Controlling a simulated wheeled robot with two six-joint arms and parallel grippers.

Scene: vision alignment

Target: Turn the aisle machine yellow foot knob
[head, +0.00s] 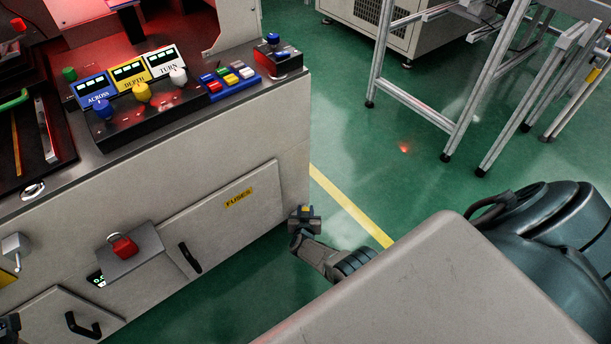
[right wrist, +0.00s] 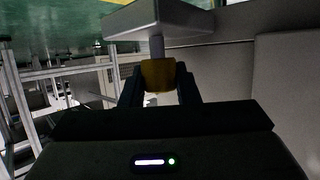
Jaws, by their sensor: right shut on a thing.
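The yellow foot knob (right wrist: 158,75) sits between the two dark fingers of my right gripper (right wrist: 158,88) in the right wrist view. The fingers are shut on its sides. A short pale stem joins it to a light grey block (right wrist: 160,20). In the head view my right gripper (head: 305,220) is low down beside the right corner of the aisle machine (head: 285,150), near floor level. The knob is too small to make out clearly there. A dark shape at the lower left edge of the head view may be my left gripper (head: 8,327); its fingers are unclear.
The machine's top carries blue, yellow and white knobs and coloured buttons (head: 228,78). A FUSES door (head: 225,215) and a red button (head: 124,247) are on its front. A yellow line (head: 350,207) crosses the green floor. Metal frames (head: 430,110) stand at the upper right.

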